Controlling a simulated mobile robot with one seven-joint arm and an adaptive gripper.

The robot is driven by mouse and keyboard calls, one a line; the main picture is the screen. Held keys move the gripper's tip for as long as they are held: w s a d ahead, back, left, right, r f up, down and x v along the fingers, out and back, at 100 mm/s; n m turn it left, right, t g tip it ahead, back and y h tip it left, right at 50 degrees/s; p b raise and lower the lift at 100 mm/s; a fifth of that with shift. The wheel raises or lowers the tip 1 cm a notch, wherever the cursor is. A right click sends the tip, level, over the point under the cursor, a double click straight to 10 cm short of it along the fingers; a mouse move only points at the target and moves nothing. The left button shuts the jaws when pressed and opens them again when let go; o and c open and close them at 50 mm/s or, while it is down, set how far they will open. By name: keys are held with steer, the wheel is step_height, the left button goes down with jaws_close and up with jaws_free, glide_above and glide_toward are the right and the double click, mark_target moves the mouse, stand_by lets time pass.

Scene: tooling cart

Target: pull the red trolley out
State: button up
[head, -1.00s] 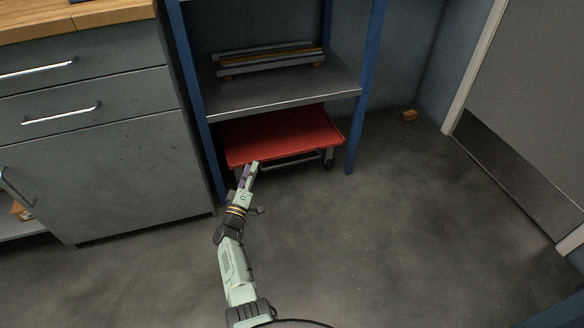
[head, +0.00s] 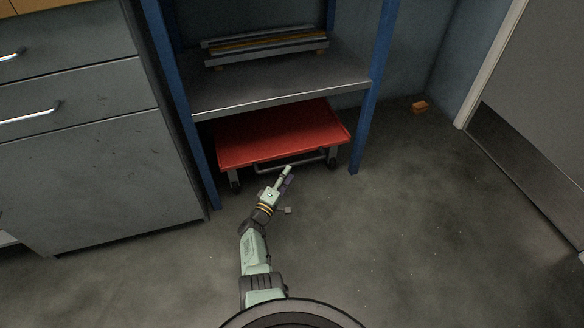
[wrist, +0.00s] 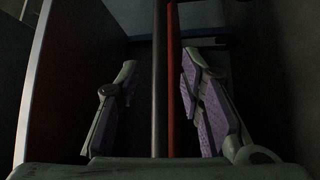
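The red trolley (head: 280,135) stands under the lower shelf of a blue-posted rack in the head view. Its grey handle bar (head: 268,170) runs along the front below the red top. My gripper (head: 287,173) is at the front of the trolley, near the middle of the handle. In the wrist view my gripper (wrist: 157,100) is open, with one purple-padded finger on each side. A dark bar (wrist: 160,60) and a red strip (wrist: 172,70) of the trolley run upright between the fingers, with gaps on both sides. I cannot tell how deep the bar sits between them.
The rack's right blue post (head: 374,90) and left post (head: 185,110) flank the trolley. A grey drawer cabinet (head: 90,170) stands close on the left. A small orange block (head: 419,106) lies on the floor at the back right. The floor (head: 430,230) in front and right is clear.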

mark_target(292, 165)
steer(key=b+x, duration=0.2)
steer(key=x, duration=0.3)
steer(key=shift+w, duration=0.15)
steer(key=shift+c, duration=0.6)
jaws_close()
